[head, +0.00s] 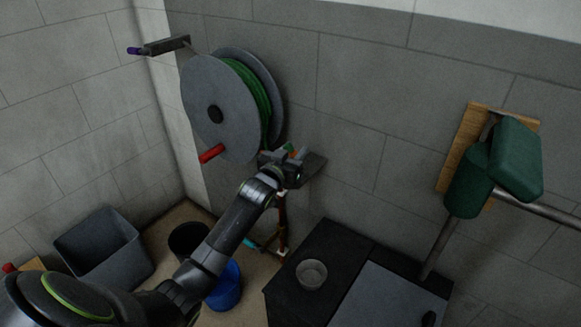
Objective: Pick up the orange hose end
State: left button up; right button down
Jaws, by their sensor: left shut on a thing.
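The orange hose end (291,147) shows as a small orange and green bit at the jaws of my left gripper (297,154). The gripper is shut on it, beside the lower right of the hose reel (213,108). Most of the hose end is hidden by the jaws. Green hose (248,88) is wound between the reel's two grey discs. My left arm reaches up from the lower left. My right gripper is not in view.
A red crank handle (211,153) juts from the reel close to my arm. A small dark shelf (312,169) is just right of the gripper. Below are a blue bucket (228,284), a grey bin (104,248) and a metal bowl (311,274) on a black cabinet (322,240).

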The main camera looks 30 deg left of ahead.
pick_arm(q)
jog(key=shift+r, duration=0.1)
notch_tip(320, 180, up, 10)
jog(key=shift+f+p, duration=0.1)
jog(key=shift+p, duration=0.45)
jog(key=s+d+r+p, duration=0.4)
jog(key=s+d+r, duration=0.2)
jog(key=s, duration=0.3)
jog(key=s+d+r+p, duration=0.5)
jog(key=s+d+r, duration=0.2)
jog(key=s+r, duration=0.1)
jog(key=shift+s+d, duration=0.15)
jog(key=shift+s, duration=0.2)
